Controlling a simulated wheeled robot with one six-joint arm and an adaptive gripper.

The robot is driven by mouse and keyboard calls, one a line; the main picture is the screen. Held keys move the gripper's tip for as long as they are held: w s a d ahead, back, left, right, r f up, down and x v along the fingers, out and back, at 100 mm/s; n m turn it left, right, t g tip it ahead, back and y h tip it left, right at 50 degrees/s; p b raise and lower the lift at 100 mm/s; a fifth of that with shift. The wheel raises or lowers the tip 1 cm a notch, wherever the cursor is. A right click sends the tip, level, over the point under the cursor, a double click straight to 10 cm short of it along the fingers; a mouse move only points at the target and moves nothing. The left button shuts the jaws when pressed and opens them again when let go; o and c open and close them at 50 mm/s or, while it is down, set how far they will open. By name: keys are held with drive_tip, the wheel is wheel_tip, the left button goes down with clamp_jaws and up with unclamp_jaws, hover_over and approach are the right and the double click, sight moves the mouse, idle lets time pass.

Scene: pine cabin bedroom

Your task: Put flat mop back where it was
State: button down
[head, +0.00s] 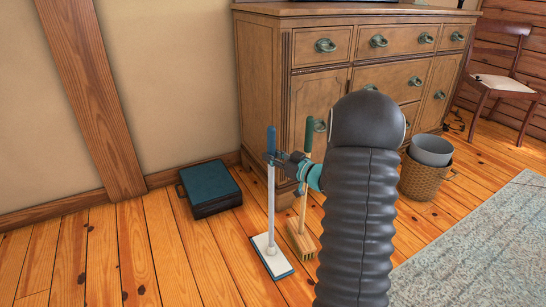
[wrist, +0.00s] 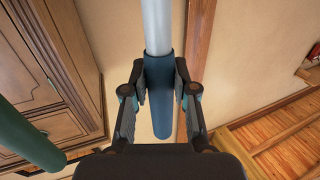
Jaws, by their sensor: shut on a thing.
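The flat mop (head: 271,205) has a blue grip, a pale pole and a flat white-and-blue head. It stands upright in front of the dresser's left end in the head view. My gripper (head: 283,159) is shut on its blue grip. The wrist view shows the mop's grip (wrist: 162,105) between the two fingers of my gripper (wrist: 160,75). The mop head is at or very near the floor; I cannot tell whether it touches.
A broom (head: 304,200) with a green grip stands just right of the mop, by the dresser (head: 315,83). A dark case (head: 210,187) lies left against the wall. A basket (head: 425,178) and rug (head: 490,240) are right. Floor in front-left is clear.

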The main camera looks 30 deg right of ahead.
drive_tip(key=c, duration=0.9)
unclamp_jaws()
drive_tip(key=shift+r, duration=0.2)
drive_tip(key=p+v, duration=0.1)
drive_tip(key=v, duration=1.1)
drive_tip(key=w+a+r+m+g+h, duration=0.1)
drive_tip(key=w+a+r+m+h, duration=0.15)
drive_tip(key=r+h, duration=0.45)
drive_tip(key=s+a+r+m+g+h, duration=0.1)
drive_tip(key=s+a+r+g+h, duration=0.2)
drive_tip(key=s+a+r, duration=0.1)
drive_tip(key=s+a+f+g+y, duration=0.1)
drive_tip(key=s+a+g, duration=0.1)
drive_tip(key=s+a, duration=0.4)
drive_tip(key=s+a+f+g+y, duration=0.1)
drive_tip(key=s+a+g, duration=0.1)
drive_tip(key=s+a, duration=0.4)
drive_tip(key=s+a+f+m+g+y, duration=0.1)
drive_tip(key=s+a, duration=0.4)
drive_tip(key=s, duration=0.7)
drive_tip(key=shift+s+a+f+g, duration=0.25)
drive_tip(key=shift+s+a+g, duration=0.15)
drive_tip(key=shift+g, duration=0.5)
